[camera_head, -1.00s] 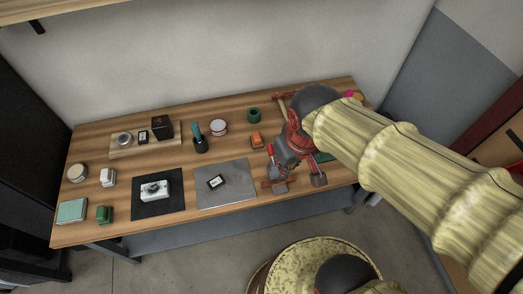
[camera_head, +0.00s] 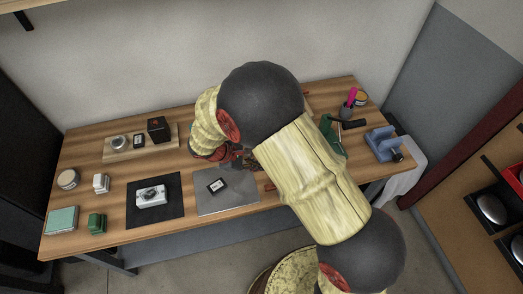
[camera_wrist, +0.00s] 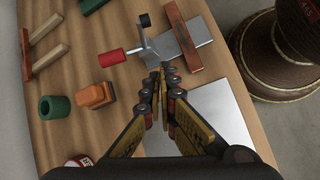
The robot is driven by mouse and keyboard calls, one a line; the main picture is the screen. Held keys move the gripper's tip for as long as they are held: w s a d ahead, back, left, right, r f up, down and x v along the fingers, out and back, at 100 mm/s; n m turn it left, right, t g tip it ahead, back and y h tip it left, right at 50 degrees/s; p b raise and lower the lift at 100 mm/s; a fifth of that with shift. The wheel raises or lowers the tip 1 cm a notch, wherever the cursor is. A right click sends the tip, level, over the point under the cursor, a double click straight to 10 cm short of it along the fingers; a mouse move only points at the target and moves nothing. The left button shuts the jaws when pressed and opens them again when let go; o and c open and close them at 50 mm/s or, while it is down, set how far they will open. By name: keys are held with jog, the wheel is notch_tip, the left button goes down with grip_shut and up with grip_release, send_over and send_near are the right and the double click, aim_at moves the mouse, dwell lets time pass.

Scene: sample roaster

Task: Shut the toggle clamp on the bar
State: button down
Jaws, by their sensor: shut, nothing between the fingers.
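The toggle clamp (camera_wrist: 150,48) shows in the wrist view, a grey metal mechanism with a red handle (camera_wrist: 112,57) pointing left and a black tip (camera_wrist: 144,19) at the top. In the head view my arm hides most of the clamp and the bar.
An orange block (camera_wrist: 95,95) and a green cup (camera_wrist: 54,107) stand left of my gripper. A blue-grey stand (camera_head: 383,145) is at the right end.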

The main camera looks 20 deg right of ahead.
jog(key=w+r+n+t, duration=0.1)
jog(key=w+n+t, duration=0.1)
jog(key=w, duration=0.6)
jog(key=shift+w+a+r+n+h, duration=0.2)
jog(key=shift+a+n+h, duration=0.15)
jog(key=shift+n, duration=0.25)
jog(key=b+x, duration=0.3)
jog(key=x, duration=0.7)
jog(key=shift+d, duration=0.1)
